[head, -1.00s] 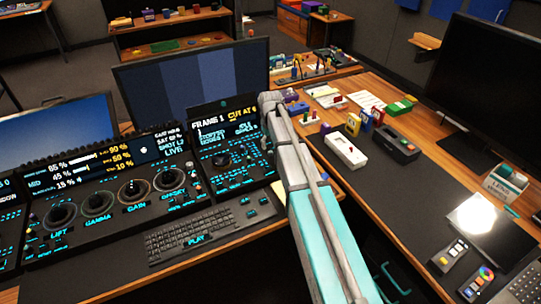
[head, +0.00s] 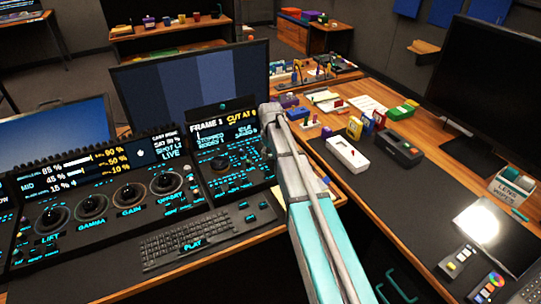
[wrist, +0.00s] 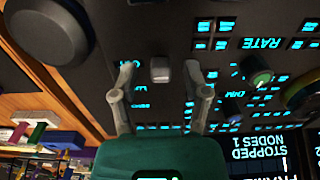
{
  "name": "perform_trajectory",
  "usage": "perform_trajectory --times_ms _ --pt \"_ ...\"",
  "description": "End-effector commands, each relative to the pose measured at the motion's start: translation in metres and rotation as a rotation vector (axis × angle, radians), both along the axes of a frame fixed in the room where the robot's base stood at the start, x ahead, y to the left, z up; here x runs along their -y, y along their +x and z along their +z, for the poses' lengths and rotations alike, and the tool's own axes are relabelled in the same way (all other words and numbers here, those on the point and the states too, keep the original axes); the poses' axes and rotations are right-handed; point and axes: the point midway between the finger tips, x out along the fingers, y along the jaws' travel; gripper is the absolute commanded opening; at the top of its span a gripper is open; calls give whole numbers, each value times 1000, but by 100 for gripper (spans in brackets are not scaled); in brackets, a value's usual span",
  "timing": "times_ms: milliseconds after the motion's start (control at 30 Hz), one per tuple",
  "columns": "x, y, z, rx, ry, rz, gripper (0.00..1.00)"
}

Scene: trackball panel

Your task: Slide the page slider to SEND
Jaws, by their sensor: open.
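In the wrist view a small light-grey cap (wrist: 160,70) stands up from the dark console panel; it looks like the page slider, but no PAGE or SEND label can be read. My gripper (wrist: 160,66) is open, with one finger to the left and one to the right of this cap. A gap shows on both sides, and whether the fingers are down at its height is hard to tell. In the head view my arm reaches over the right end of the console (head: 226,172) and hides the gripper and the cap.
In the wrist view a large dark knob (wrist: 50,40) lies left and a green-topped knob (wrist: 257,77) right, among lit cyan labels. In the head view a keyboard (head: 200,238) is in front of the console. A white box (head: 347,154) sits on the desk to the right.

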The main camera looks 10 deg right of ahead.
Motion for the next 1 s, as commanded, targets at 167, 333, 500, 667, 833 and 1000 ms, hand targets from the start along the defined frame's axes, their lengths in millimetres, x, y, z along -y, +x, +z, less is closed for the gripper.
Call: perform_trajectory --times_ms 167,333,500,667,833,1000 --pt "0 0 0 0 0 0 34" --pt "0 0 0 0 0 0 2" --pt "0 0 0 0 -1 0 0" --pt "0 3 0 0 -1 0 0" --pt "-6 26 0 1 -2 0 0" --pt "-14 57 0 1 -2 -1 0"
